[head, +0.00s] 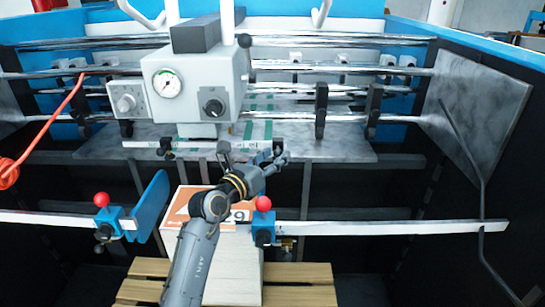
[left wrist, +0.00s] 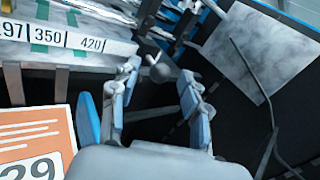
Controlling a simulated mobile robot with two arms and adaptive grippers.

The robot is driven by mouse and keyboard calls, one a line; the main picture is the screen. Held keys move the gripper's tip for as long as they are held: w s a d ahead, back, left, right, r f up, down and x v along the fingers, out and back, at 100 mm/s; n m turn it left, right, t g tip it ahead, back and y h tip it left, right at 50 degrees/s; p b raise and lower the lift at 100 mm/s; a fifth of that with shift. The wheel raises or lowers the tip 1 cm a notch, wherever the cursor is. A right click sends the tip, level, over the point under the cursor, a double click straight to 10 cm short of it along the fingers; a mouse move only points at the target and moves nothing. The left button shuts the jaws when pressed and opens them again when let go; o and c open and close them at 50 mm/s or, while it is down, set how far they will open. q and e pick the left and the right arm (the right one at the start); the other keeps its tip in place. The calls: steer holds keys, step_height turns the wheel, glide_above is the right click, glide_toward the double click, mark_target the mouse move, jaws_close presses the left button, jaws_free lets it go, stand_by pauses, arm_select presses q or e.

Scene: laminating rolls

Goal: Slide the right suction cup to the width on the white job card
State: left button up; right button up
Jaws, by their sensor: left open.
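My left gripper (head: 272,160) reaches up from below, over the paper stack, to the right end of the white scale bar (head: 150,143). In the left wrist view its two fingers (left wrist: 158,108) are apart, with nothing between the tips. A round grey knob (left wrist: 163,72) shows just beyond the fingertips, apparently on the suction cup fitting; the cup itself is not clear. The scale (left wrist: 62,38) reads 297, 350 and 420 there. An orange and white card (left wrist: 35,135) shows "29", its last part cut off; it lies on the stack (head: 235,255), partly behind my arm.
A grey control box with a gauge (head: 195,85) stands above the scale. Two blue clamps with red knobs, left (head: 108,220) and right (head: 263,225), sit on a white rail (head: 400,227). A grey marbled plate (head: 478,110) and a bent rod are at the right.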

arm_select(q)
jaws_close()
steer(key=shift+a, duration=0.1)
steer(key=a, duration=1)
steer(key=shift+a, duration=0.1)
jaws_free()
steer(key=v, duration=1.2)
